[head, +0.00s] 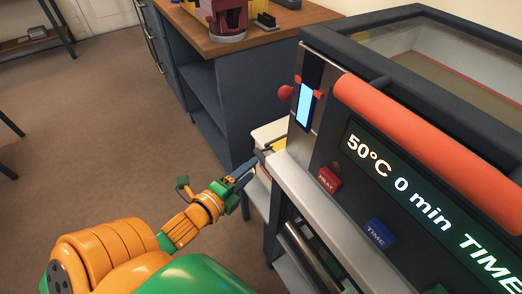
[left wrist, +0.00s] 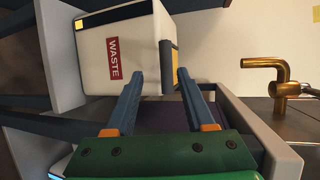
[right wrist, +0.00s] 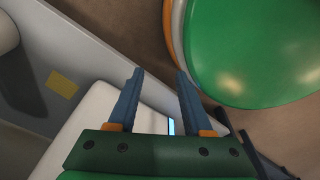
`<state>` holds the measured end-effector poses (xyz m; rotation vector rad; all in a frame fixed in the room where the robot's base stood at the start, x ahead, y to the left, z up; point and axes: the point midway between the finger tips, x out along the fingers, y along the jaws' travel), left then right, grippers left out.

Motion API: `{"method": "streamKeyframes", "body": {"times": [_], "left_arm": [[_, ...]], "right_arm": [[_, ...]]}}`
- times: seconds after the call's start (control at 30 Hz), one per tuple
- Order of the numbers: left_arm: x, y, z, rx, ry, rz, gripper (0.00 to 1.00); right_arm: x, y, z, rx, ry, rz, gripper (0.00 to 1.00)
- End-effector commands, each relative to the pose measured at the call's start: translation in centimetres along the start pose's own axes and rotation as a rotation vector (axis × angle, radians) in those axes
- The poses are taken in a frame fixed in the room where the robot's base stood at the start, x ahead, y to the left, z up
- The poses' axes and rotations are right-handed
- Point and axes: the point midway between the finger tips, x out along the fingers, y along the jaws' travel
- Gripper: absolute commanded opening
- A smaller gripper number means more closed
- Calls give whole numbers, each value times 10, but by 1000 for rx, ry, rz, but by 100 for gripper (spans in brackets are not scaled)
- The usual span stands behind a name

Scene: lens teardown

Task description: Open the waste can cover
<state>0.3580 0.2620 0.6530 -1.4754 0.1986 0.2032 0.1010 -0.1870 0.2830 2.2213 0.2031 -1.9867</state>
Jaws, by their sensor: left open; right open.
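The waste can (left wrist: 125,85) is a cream-white box with a red WASTE label (left wrist: 115,58), lying sideways in the left wrist view. Its right side there bears a dark edge with a yellow part (left wrist: 174,58), seemingly at the cover; it looks closed. In the head view the can (head: 268,133) is partly hidden behind the oven-like machine. My left gripper (left wrist: 161,72) is open, its fingers apart near the yellow part; contact cannot be told. It also shows in the head view (head: 258,163). My right gripper (right wrist: 158,72) is open and empty, seen only in its wrist view.
The machine (head: 345,185) with an orange bar and display stands right of my left gripper. A dark cabinet (head: 240,85) with a wooden top stands behind. A brass tap (left wrist: 280,80) shows in the left wrist view.

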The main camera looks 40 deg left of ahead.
Motion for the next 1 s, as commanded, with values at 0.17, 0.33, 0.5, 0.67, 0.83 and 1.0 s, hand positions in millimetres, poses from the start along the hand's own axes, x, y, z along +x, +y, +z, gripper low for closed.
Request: {"method": "streamKeyframes", "body": {"times": [0.17, 0.33, 0.5, 0.67, 0.83, 1.0], "left_arm": [[24, -5, -1, 14, 3, -15, 54], [54, -5, -1, 10, 3, -13, 54], [68, -5, -1, 9, 3, -10, 54], [70, -5, -2, 9, 4, -8, 54], [69, -5, -1, 8, 4, -8, 38], [69, -5, -1, 8, 3, -8, 0]], "right_arm": [[5, 4, 3, 0, -5, 7, 50], [10, 14, 11, -4, -15, 23, 50], [12, 15, 10, -2, -12, 24, 50], [12, 15, 8, -1, -7, 25, 50], [13, 16, 2, 0, 3, 26, 50], [13, 16, -2, 1, 8, 26, 50]]}}
